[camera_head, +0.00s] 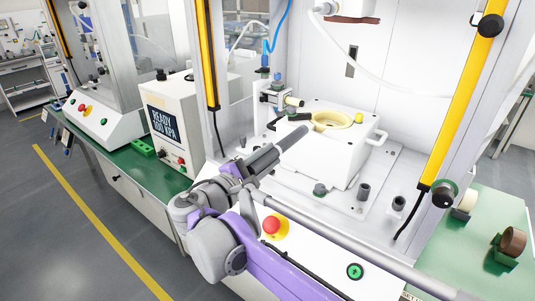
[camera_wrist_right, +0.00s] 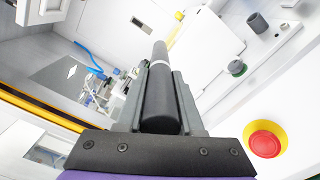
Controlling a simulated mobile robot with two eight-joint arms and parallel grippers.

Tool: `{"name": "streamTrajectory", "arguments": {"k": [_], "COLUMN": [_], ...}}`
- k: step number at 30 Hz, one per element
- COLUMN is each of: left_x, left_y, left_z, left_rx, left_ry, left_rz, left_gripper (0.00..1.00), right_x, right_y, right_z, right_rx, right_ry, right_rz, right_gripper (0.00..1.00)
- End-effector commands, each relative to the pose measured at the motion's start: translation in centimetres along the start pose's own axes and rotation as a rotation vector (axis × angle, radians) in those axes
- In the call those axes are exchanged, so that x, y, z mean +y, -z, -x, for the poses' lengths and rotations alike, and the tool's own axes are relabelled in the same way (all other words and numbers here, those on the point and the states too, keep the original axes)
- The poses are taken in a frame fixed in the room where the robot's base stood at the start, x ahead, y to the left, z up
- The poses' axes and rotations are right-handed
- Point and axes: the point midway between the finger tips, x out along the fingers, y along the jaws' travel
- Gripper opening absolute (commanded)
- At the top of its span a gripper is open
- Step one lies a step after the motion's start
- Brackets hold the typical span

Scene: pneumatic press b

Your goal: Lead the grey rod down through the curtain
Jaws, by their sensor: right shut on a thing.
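My right gripper (camera_head: 254,165) is shut on the dark grey rod (camera_head: 292,137). In the right wrist view the rod (camera_wrist_right: 160,85) lies between both fingers and points away from the wrist, with a pale band partway along it. In the head view the rod is tilted, its free end up and to the right, overlapping the front left of the white block. The light curtain's yellow posts stand left (camera_head: 207,55) and right (camera_head: 462,90) of the press opening. I cannot tell whether the rod's tip crosses the plane between them. My left gripper is not in view.
The white block (camera_head: 320,155) carries a cream ring (camera_head: 333,120) and a side handle. Short grey pegs (camera_head: 364,191) stand before it. A red stop button (camera_head: 272,225) and green button (camera_head: 355,271) are on the front panel. A brown ring part (camera_head: 512,241) sits at right.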

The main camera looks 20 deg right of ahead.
Motion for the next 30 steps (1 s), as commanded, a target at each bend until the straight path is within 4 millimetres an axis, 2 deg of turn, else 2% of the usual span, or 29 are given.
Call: {"name": "streamTrajectory", "arguments": {"k": [30], "left_x": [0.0], "left_y": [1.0], "left_z": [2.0], "left_rx": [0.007], "left_ry": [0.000], "left_rz": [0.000], "left_gripper": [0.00], "right_x": [0.2], "right_y": [0.0], "right_z": [9.9], "right_rx": [0.003], "right_ry": [-0.001], "right_rz": [0.000], "right_gripper": [0.00]}}
